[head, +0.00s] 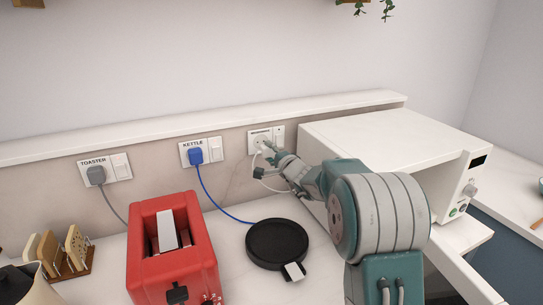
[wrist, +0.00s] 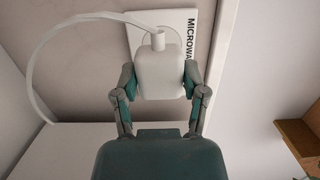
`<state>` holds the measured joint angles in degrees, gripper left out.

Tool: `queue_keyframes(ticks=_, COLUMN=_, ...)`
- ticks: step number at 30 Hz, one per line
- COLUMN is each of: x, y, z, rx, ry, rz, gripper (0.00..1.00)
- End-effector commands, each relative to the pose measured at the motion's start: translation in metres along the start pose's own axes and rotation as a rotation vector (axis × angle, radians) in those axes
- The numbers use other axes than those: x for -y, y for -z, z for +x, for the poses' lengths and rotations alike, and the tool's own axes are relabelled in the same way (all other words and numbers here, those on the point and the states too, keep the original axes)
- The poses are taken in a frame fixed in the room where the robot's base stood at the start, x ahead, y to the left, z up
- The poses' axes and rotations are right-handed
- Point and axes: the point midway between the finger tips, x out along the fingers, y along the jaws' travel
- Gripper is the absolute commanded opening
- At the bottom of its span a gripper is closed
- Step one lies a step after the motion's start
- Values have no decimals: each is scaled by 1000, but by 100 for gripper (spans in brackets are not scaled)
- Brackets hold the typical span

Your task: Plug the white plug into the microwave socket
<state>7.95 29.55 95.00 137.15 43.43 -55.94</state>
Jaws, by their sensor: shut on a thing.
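The white plug (wrist: 160,72) is between the two fingers of my gripper (wrist: 160,82), which is shut on its sides. Its white cord (wrist: 38,62) leaves the plug and loops to the left in the wrist view. The microwave socket (head: 259,139) is on the wall; its plate (wrist: 188,22), lettered "MICROWA", shows right behind the plug in the wrist view. The plug covers most of the socket face, so I cannot tell whether its pins are in. In the head view my gripper (head: 271,153) is at the socket's front and largely hides the plug. The white microwave (head: 385,140) stands to the right.
The toaster socket holds a grey plug (head: 96,175) and the kettle socket a blue plug (head: 195,156). A red toaster (head: 172,240), a black round kettle base (head: 277,243) and a toast rack (head: 65,255) stand on the counter. A ledge (head: 200,125) runs above the sockets.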

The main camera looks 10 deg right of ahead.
Motion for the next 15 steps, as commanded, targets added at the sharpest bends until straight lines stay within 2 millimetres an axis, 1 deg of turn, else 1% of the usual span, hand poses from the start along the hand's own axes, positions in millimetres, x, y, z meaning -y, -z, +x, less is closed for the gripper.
queue_keyframes(ticks=9, x=0, y=4, z=26, rx=0, ry=-1, rz=0, gripper=14)
queue_keyframes(ticks=15, x=0, y=5, z=36, rx=1, ry=0, rz=1, gripper=14)
